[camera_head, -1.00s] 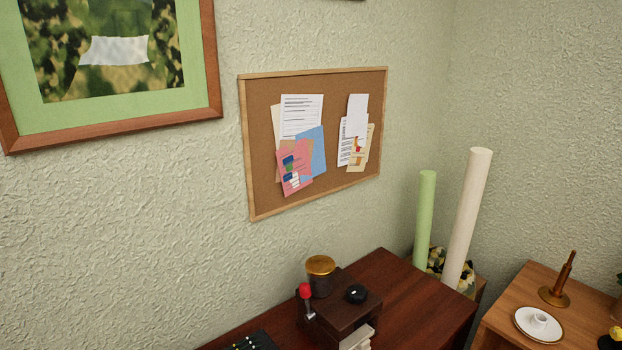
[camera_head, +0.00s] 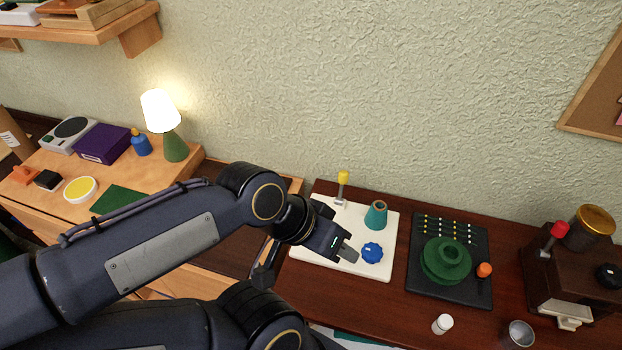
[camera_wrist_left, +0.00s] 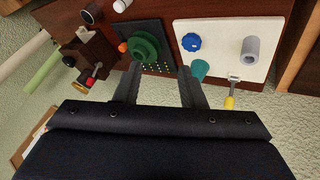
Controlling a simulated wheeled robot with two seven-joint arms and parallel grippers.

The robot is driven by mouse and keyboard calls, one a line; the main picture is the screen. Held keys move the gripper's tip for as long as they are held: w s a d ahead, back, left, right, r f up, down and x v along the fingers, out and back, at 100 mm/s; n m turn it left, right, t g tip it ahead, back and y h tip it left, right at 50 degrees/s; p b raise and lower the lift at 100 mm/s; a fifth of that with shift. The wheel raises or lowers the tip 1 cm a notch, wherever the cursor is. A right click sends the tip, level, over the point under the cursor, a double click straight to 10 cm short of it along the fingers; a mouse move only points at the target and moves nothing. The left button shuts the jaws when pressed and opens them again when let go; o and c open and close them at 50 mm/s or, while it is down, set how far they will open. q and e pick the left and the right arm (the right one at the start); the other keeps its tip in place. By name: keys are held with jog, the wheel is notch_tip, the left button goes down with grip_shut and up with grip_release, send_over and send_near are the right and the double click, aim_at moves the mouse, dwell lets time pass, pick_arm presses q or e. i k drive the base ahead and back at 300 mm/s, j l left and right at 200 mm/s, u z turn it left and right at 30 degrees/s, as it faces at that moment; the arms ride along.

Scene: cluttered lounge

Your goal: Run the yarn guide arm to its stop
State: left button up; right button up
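A white board (camera_head: 377,269) on the dark red-brown table carries an upright lever with a yellow grip (camera_head: 343,178), a teal cone (camera_head: 376,215) and a blue knob (camera_head: 372,253). I take the yellow-gripped lever for the yarn guide arm, but cannot be sure; it also shows in the left wrist view (camera_wrist_left: 230,101). A grey hollow cylinder (camera_wrist_left: 250,49) on the board is hidden in the head view. My left gripper (camera_head: 345,251) is above the board, left of the blue knob. Its fingers are apart and empty in the left wrist view (camera_wrist_left: 160,72). My right gripper is not visible.
Right of the board is a black plate (camera_head: 420,280) with a green spool (camera_head: 446,260) and orange knob (camera_head: 484,269). Further right stands a brown box (camera_head: 560,272) with a red-tipped lever (camera_head: 559,229). A small white bottle (camera_head: 442,324) and a cup (camera_head: 521,333) stand in front.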

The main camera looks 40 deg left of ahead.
aim_at(343, 178)
jog(key=u, duration=1.3)
